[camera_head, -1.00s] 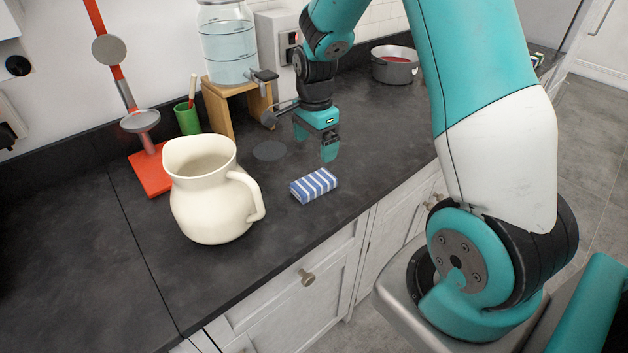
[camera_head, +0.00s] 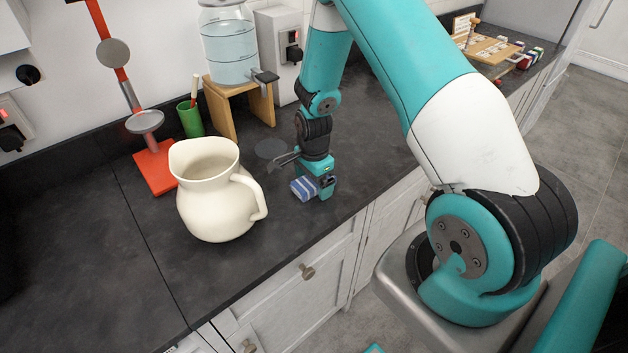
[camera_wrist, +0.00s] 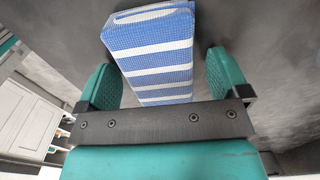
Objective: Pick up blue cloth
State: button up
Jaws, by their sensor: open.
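The blue cloth (camera_head: 304,189) is a folded block with white stripes. It lies on the dark counter to the right of the cream jug. My gripper (camera_head: 323,188) is low over the counter at the cloth's right end, hiding part of it. In the wrist view, the cloth (camera_wrist: 152,50) reaches between the two teal fingers of my gripper (camera_wrist: 163,85). The fingers are open, one on each side of the cloth. A small gap shows at the right finger; the left finger is close to the cloth, and contact cannot be told.
The cream jug (camera_head: 215,195) stands close on the left. A water dispenser (camera_head: 230,50) on a wooden stand (camera_head: 222,105), a green cup (camera_head: 190,120) and a red-based stand (camera_head: 155,168) are behind. The counter's front edge is near. Boards (camera_head: 490,48) lie far right.

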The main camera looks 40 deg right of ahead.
jog(key=c, duration=1)
notch_tip(320, 180, up, 20)
jog(key=b, duration=0.3)
jog(key=shift+b, duration=0.3)
